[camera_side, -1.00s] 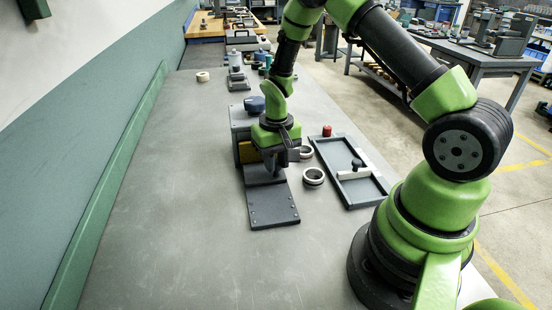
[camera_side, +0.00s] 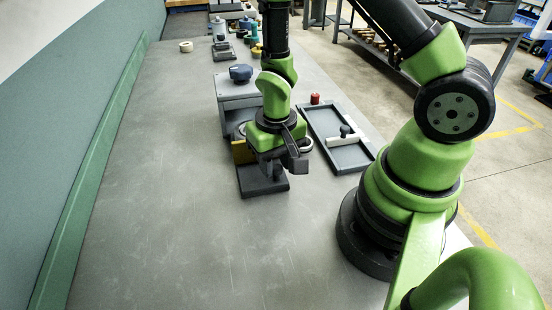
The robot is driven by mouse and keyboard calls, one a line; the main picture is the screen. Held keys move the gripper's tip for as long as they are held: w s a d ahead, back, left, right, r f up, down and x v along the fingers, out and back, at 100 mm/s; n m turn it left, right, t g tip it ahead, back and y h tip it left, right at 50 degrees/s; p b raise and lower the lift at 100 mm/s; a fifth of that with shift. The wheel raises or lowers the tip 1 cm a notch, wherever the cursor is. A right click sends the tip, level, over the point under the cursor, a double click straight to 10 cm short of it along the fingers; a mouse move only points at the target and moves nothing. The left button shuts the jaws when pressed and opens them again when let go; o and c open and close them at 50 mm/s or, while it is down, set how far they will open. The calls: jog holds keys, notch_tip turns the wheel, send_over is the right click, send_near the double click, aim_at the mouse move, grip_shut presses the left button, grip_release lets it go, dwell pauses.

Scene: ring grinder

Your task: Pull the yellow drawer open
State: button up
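The yellow drawer (camera_side: 241,153) juts out from the grey housing (camera_side: 238,92), which has a blue knob on top. Its yellow front stands apart from the housing, and a dark open part (camera_side: 238,130) shows between them. My gripper (camera_side: 274,170) is low in front of the drawer, over the dark base plate (camera_side: 262,186). My wrist covers the right part of the drawer front. The handle and any contact with it are hidden, and the finger gap cannot be made out.
A pale ring (camera_side: 306,145) lies right of my gripper, partly hidden. Further right is a dark tray (camera_side: 357,158) with a white-barred tool (camera_side: 345,136). A red piece (camera_side: 315,98) stands behind. The bench to the left and front is clear.

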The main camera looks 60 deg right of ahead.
jog(key=shift+o, duration=0.8)
notch_tip(320, 180, up, 10)
jog(key=s+a+r+n+t+y, duration=0.1)
jog(key=s+r+t, duration=0.2)
jog(key=r, duration=0.5)
jog(key=s+a+r+n+t+y, duration=0.1)
jog(key=s+r+t, duration=0.3)
jog(key=r, duration=0.5)
jog(key=shift+s+a, duration=0.5)
jog(key=shift+s, duration=0.25)
dwell(1.6)
